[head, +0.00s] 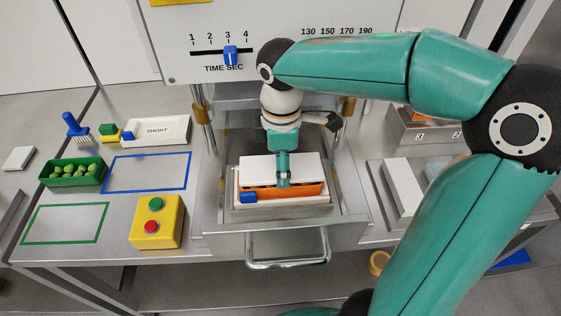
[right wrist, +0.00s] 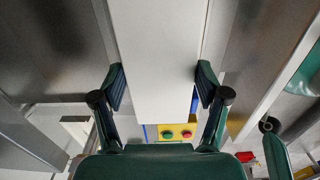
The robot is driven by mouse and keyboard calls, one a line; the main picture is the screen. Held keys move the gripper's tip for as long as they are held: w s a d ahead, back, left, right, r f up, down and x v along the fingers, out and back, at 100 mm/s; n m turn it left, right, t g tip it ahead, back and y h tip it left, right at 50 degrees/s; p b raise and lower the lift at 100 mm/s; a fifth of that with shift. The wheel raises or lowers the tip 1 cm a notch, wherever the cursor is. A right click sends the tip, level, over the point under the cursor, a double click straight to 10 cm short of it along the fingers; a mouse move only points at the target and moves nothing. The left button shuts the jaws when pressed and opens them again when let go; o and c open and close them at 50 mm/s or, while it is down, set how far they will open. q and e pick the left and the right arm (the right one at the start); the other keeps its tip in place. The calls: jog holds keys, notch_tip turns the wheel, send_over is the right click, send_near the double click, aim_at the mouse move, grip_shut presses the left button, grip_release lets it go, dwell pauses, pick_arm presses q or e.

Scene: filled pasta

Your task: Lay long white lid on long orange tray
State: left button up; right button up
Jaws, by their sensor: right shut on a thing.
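The long white lid (head: 258,167) is over the long orange tray (head: 312,189) inside the open drawer. The tray's orange front side shows below the lid's front edge; its top is hidden. I cannot tell whether the lid touches the tray all along. My right gripper (head: 283,181) is shut on the lid near its front middle. In the right wrist view the lid (right wrist: 160,50) runs between the two fingers of the gripper (right wrist: 162,82). My left gripper is in neither view.
A white holder with a blue tab (head: 248,197) surrounds the tray's front. The drawer (head: 222,240) has raised metal walls. A yellow button box (head: 157,222) stands left of it, and a green tray of filled pasta (head: 72,172) further left. A white block (head: 402,187) lies at right.

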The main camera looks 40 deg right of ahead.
dwell(0.4)
jog(key=o, duration=0.9)
jog(key=shift+a, duration=0.1)
notch_tip(320, 180, up, 12)
jog(key=shift+f, duration=0.1)
dwell(0.4)
